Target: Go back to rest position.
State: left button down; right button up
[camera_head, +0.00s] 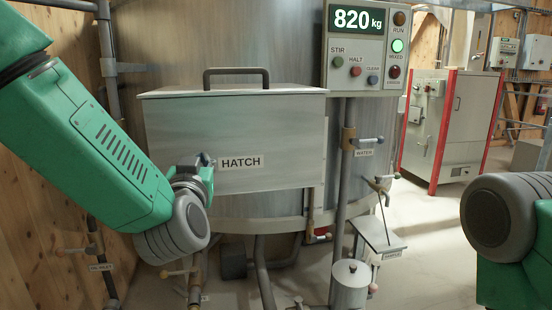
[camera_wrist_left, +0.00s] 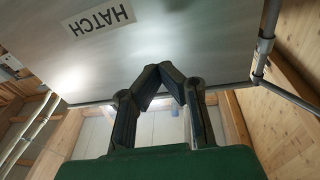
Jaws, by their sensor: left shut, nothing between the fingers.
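My left gripper (camera_head: 206,160) is in front of the hatch box, near the left end of the HATCH label; contact cannot be judged. In the left wrist view its two dark fingers (camera_wrist_left: 166,72) come together at the tips with nothing between them. The metal hatch box (camera_head: 290,140) has a flat lid that lies down, with a dark handle (camera_head: 236,72) on top. The hatch face also fills the upper part of the left wrist view (camera_wrist_left: 170,35). Of my right arm, only grey and green links show at the right edge; its gripper is out of view.
A control panel (camera_head: 367,51) reads 820 kg, with the green MIXED lamp lit. Pipes with a WATER valve (camera_head: 366,142), a sampling shelf (camera_head: 380,236) and a metal canister (camera_head: 350,284) stand right of the hatch. A red-edged cabinet (camera_head: 466,120) stands behind.

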pick_arm(q)
jog(key=s+a+f+m+g+h, duration=0.1)
jog(key=s+a+f+g, duration=0.2)
jog(key=f, duration=0.7)
jog(key=s+f+g+h, duration=0.1)
jog(key=s+f+g, duration=0.3)
jog(key=f, duration=0.7)
jog(key=s+a+f+m+g+h, duration=0.15)
jog(key=s+f, duration=0.35)
jog(key=f, duration=0.5)
jog(key=s+a+f+g, duration=0.2)
jog(key=s+f, duration=0.3)
jog(key=s, duration=0.4)
jog(key=s+a+f+n+g, duration=0.1)
jog(key=s+f+g, duration=0.3)
jog(key=s, duration=0.6)
jog(key=s+a+f+g+y, duration=0.1)
jog(key=s+a+f+g, duration=0.2)
jog(key=s+f, duration=0.4)
jog(key=shift+s+a+f+g, duration=0.15)
jog(key=shift+s+a+g, duration=0.25)
jog(key=shift+s, duration=0.75)
